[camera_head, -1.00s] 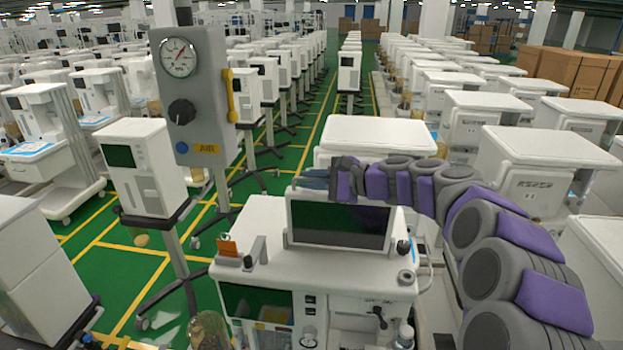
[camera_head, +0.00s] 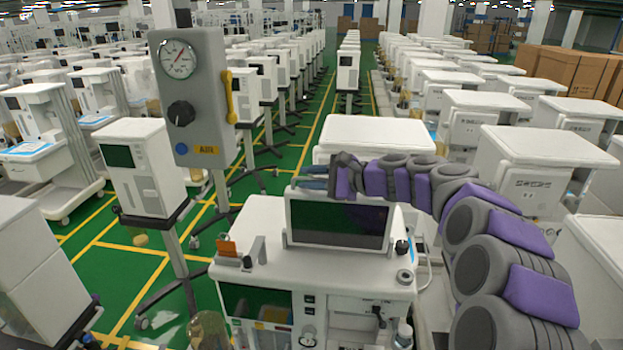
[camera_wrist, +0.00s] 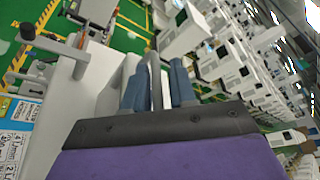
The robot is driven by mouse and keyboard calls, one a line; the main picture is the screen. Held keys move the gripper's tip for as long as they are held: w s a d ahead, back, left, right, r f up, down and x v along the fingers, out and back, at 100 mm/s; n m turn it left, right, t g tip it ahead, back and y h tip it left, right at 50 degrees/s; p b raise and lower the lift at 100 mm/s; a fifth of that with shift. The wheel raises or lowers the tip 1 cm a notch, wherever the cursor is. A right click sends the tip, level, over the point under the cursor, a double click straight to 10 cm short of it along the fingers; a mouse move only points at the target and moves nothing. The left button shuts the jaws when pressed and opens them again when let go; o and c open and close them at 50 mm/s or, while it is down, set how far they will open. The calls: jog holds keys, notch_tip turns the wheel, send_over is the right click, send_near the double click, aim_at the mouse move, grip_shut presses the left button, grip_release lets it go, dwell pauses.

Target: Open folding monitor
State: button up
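The folding monitor (camera_head: 338,221) stands on top of the nearest white cart (camera_head: 265,245), its dark screen facing my head camera. My gripper (camera_head: 312,177) is at the monitor's upper left edge, reaching in from the right along its top. In the wrist view my two blue fingers (camera_wrist: 158,85) are apart, with a thin grey edge (camera_wrist: 156,75), apparently the monitor's, between them. A gap shows beside the right finger; whether the left one touches cannot be told. The monitor's back is hidden in the head view.
A grey gauge panel on a pole (camera_head: 194,98) stands to the left of the cart. An orange clip (camera_head: 227,246) and a small post are on the cart top's left side. Rows of white carts (camera_head: 535,165) fill the right. Green floor aisles lie between them.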

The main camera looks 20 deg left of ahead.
jog(key=shift+f, duration=0.25)
jog(key=w+b+v, duration=0.1)
jog(key=b+v, duration=0.2)
jog(key=v, duration=1.4)
jog(key=s+d+f+n+g+h+b, duration=0.15)
jog(key=s+f+n+h+b, duration=0.4)
jog(key=s+f+b, duration=0.95)
jog(key=s+d+f+n+h+b, duration=0.1)
jog(key=s+d+f+h+b, duration=0.2)
jog(key=s+d+f, duration=0.4)
jog(key=s+d+f+n+g+h+b, duration=0.1)
jog(key=s+d+f+h+b, duration=0.2)
jog(key=s+d+f, duration=0.4)
jog(key=s+d+f+n+h+b, duration=0.1)
jog(key=s+d+f+h+b, duration=0.2)
jog(key=s+d+f, duration=0.4)
jog(key=s+f, duration=0.7)
jog(key=f, duration=0.4)
jog(key=shift+d+f+h, duration=0.25)
jog(key=shift+f+h, duration=0.05)
jog(key=shift+h, duration=0.05)
